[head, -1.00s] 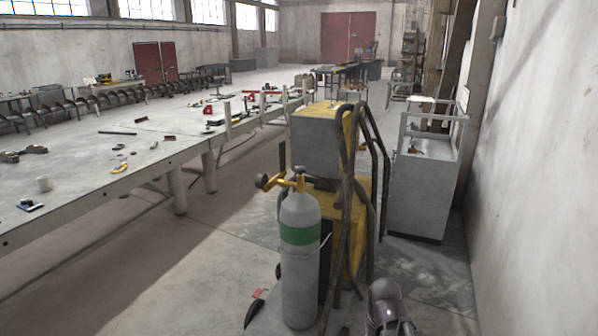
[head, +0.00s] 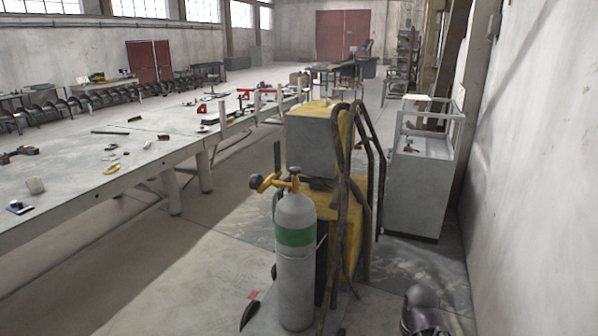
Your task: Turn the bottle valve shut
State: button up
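A grey gas bottle (head: 295,275) with a green band stands upright in front of a yellow and grey welding machine (head: 318,142). The bottle valve (head: 294,171) is a small knob on top of the bottle, with a yellow regulator and a dark gauge (head: 257,181) pointing left. Whether the valve is open or shut does not show. Part of my arm shows at the bottom right edge, to the right of the bottle and apart from it. My gripper is out of the picture.
Dark hoses (head: 342,200) hang on the machine just right of the bottle. A long table (head: 60,205) with scattered tools runs along the left. A grey cabinet (head: 415,195) and a wall stand right. The floor (head: 190,275) left of the bottle is mostly clear.

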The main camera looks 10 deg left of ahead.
aim_at(295, 171)
jog(key=i, duration=1)
jog(key=u, duration=0.25)
